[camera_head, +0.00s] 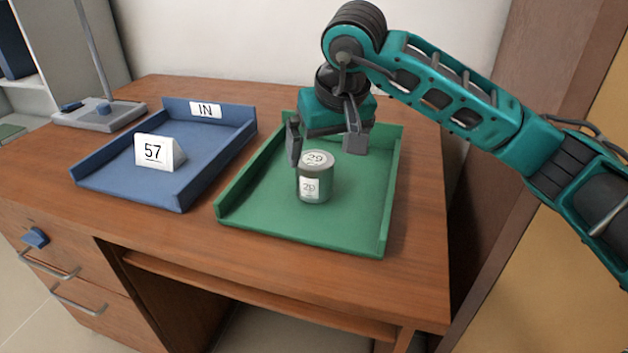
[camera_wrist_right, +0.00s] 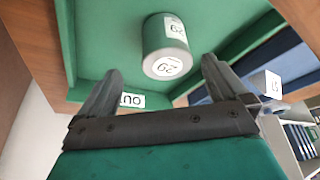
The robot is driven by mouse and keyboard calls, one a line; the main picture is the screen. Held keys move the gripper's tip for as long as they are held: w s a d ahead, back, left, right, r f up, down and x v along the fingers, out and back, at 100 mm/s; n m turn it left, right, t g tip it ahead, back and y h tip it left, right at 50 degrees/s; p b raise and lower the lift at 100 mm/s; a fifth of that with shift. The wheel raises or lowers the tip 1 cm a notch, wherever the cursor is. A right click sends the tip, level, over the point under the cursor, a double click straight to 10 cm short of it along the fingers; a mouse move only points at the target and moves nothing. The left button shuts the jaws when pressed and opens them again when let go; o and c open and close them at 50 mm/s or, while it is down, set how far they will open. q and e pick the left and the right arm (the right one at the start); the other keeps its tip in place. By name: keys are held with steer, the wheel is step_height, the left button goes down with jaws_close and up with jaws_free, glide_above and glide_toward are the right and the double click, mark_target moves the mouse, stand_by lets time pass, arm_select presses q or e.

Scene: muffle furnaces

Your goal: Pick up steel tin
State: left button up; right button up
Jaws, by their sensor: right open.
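The steel tin (camera_head: 316,178) is a small upright cylinder with labels reading 29 on its lid and side. It stands on the green tray (camera_head: 250,205), near the middle. In the right wrist view the tin (camera_wrist_right: 166,45) shows beyond the fingers, roughly between them. My right gripper (camera_head: 325,150) is open and empty, just behind and above the tin, with its fingers pointing down. The fingers also show spread in the right wrist view (camera_wrist_right: 158,90). I see no contact with the tin. My left gripper is not in view.
A blue tray (camera_head: 120,187) labelled IN stands left of the green tray and holds a white 57 marker (camera_head: 158,153). A grey stand (camera_head: 100,115) with a pole is at the back left. The wooden desk (camera_head: 290,270) has bare strips in front and at right.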

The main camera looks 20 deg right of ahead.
mark_target(313, 173)
steer(key=x, duration=0.2)
steer(key=b+x, duration=0.1)
steer(key=x, duration=0.2)
steer(key=a+b+x, duration=0.1)
steer(key=x, duration=0.2)
steer(key=shift+w+f, duration=0.15)
steer(key=shift+w, duration=0.05)
steer(key=c, duration=1.2)
